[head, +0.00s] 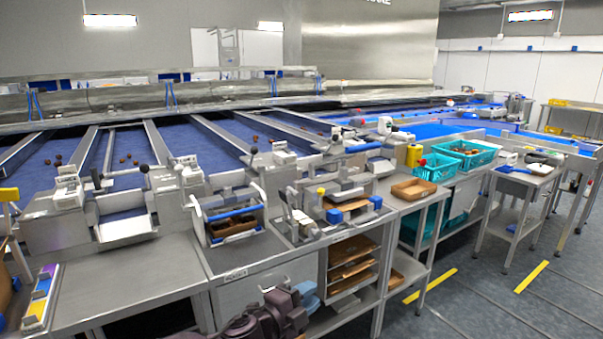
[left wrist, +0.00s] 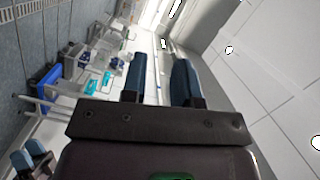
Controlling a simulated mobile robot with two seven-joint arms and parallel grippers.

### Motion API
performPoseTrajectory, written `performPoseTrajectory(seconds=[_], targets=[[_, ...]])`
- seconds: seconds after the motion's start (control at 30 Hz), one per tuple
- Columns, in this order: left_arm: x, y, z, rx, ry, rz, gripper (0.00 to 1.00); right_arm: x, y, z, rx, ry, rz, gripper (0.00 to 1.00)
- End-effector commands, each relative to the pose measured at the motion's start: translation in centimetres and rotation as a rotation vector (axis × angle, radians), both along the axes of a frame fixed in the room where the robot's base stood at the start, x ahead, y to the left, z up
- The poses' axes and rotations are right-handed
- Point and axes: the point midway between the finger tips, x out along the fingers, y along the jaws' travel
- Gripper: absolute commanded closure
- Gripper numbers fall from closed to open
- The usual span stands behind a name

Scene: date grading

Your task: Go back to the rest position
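My left gripper (head: 308,294) shows low in the head view, in front of the workbench, with its dark arm coming in from the bottom edge. In the left wrist view my left gripper (left wrist: 160,78) has its two blue fingers apart, with nothing between them. My right gripper (left wrist: 29,156) shows small at the lower left of the left wrist view, its two blue fingertips a little apart and nothing visible between them. It is not seen in the head view.
A steel workbench (head: 130,288) with an open shelf unit (head: 322,290) stands close in front of my left arm. Teal crates (head: 434,166) and a brown tray (head: 414,189) stand to the right. Blue sorting lanes (head: 185,143) lie behind. Grey floor is open at the lower right.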

Motion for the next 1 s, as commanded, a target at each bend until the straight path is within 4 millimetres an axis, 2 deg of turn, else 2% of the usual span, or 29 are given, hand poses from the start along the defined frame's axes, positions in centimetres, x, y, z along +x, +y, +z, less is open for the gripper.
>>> performPoseTrajectory(seconds=[0.1, 0.27, 0.57, 0.77, 0.87, 1.0], targets=[[-1.7, 1.9, -1.2, -0.198, 0.18, 0.11, 0.72, -0.2, 0.0, -0.7, 0.0, 0.009, 0.0, 0.57], [-3.8, 5.4, -2.9, -0.421, 0.385, 0.247, 0.72, -0.3, 0.0, -1.3, 0.0, 0.015, 0.0, 0.57], [-9.1, 13.8, -7.9, -0.734, 0.656, 0.489, 0.72, -0.4, 0.1, -2.3, 0.001, 0.024, 0.001, 0.57], [-14.1, 19.8, -11.9, -0.874, 0.745, 0.652, 0.72, -0.5, 0.1, -3.0, 0.001, 0.028, 0.002, 0.57], [-17.2, 22.9, -14.3, -0.908, 0.776, 0.749, 0.72, -0.5, 0.1, -3.3, 0.001, 0.031, 0.003, 0.57], [-22.3, 26.5, -18.6, -0.921, 0.833, 0.895, 0.72, -0.5, 0.2, -3.8, 0.001, 0.035, 0.004, 0.57]])
